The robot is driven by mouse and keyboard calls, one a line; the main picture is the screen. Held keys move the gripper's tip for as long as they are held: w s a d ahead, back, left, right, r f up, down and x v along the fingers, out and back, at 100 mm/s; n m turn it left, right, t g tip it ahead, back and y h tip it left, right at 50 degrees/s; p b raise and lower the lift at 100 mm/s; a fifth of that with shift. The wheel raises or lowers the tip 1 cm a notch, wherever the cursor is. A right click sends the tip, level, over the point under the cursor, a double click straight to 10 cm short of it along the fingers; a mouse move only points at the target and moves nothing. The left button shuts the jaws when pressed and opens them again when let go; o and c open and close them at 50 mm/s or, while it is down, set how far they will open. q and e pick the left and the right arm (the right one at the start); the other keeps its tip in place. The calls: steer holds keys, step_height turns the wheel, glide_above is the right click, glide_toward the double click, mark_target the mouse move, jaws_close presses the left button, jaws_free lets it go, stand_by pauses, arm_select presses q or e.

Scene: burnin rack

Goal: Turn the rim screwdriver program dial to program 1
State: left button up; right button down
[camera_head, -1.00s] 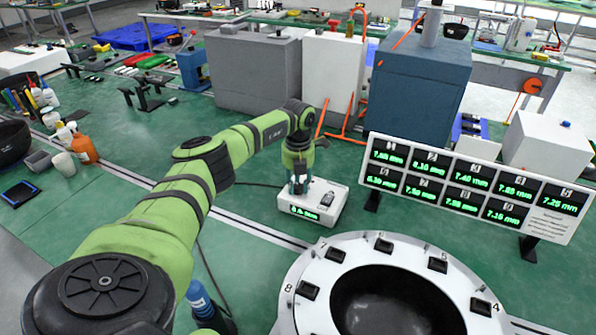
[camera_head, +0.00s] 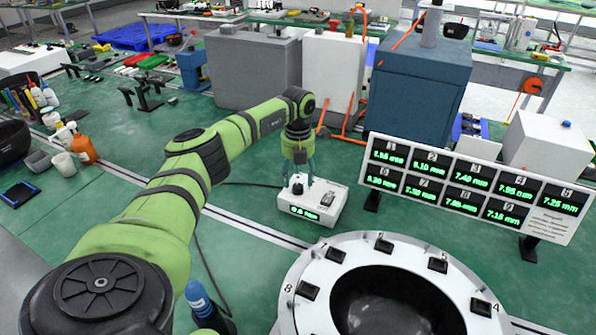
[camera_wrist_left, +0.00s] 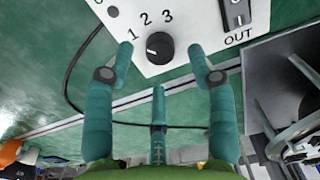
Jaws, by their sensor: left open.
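The program dial (camera_wrist_left: 160,47) is a small round black knob with a white pointer mark, on a white box (camera_head: 327,210). In the left wrist view the printed numbers 1, 2 and 3 curve around its upper left. The pointer mark faces left, on the side of the 1. The dial also shows in the head view (camera_head: 297,188). My left gripper (camera_head: 298,178) is above it with its teal fingers spread open. In the left wrist view two fingers flank the dial, clear of it, and a third is below it. My right gripper is not in view.
A white ring (camera_head: 295,275) with numbered black slots stands in front, to the right of the box. A display board (camera_head: 475,187) with green readouts stands behind the ring. A spray bottle (camera_head: 83,148) is at the left. Green floor lies left of the box.

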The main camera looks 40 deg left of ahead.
mark_target(298, 186)
arm_select(q)
step_height(298, 186, up, 9)
steer(key=shift+f, duration=0.15)
stand_by(0.6)
